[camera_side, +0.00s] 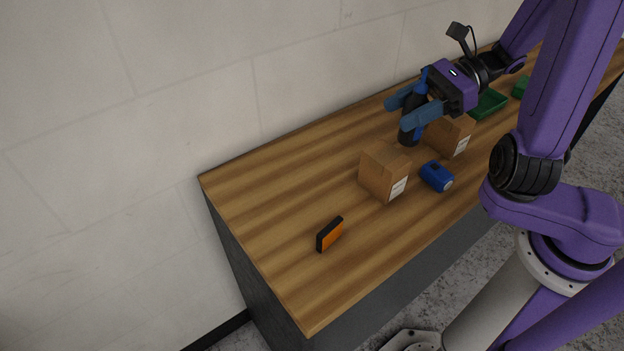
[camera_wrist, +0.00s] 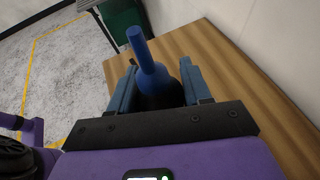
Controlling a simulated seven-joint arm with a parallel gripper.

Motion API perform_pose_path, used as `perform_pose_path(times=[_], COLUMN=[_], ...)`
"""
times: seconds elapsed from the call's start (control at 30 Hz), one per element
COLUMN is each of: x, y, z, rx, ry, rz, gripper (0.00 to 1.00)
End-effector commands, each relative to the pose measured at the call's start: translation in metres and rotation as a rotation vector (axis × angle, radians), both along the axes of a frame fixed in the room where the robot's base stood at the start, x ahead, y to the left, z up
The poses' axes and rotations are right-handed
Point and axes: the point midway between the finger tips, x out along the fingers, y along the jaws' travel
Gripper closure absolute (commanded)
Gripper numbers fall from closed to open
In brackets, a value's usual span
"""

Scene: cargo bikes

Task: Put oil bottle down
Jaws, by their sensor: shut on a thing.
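One cardboard box (camera_side: 384,171) stands in front of the bottle, another (camera_side: 450,134) to its right. A blue can-like item (camera_side: 437,176) lies near them. An orange-black block (camera_side: 330,234) stands front left. Green bins (camera_side: 488,104) are at right. The table's left part is mostly clear.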

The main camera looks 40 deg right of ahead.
Motion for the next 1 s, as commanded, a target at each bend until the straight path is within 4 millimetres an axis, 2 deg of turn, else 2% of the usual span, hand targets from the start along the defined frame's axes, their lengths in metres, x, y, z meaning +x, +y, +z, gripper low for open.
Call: perform_pose_path(times=[0.1,0.3,0.63,0.77,1.0], x=[0.0,-0.004,-0.007,0.005,0.043], y=[0.022,0.051,0.074,0.081,0.101], z=[0.001,0.001,0.0,-0.006,-0.026], rx=[0.001,0.0,0.0,0.003,0.002], ry=[-0.001,-0.001,0.0,0.002,0.002], rz=[0.101,0.238,0.336,0.341,0.341], gripper=[0.85,0.85,0.85,0.85,0.85])
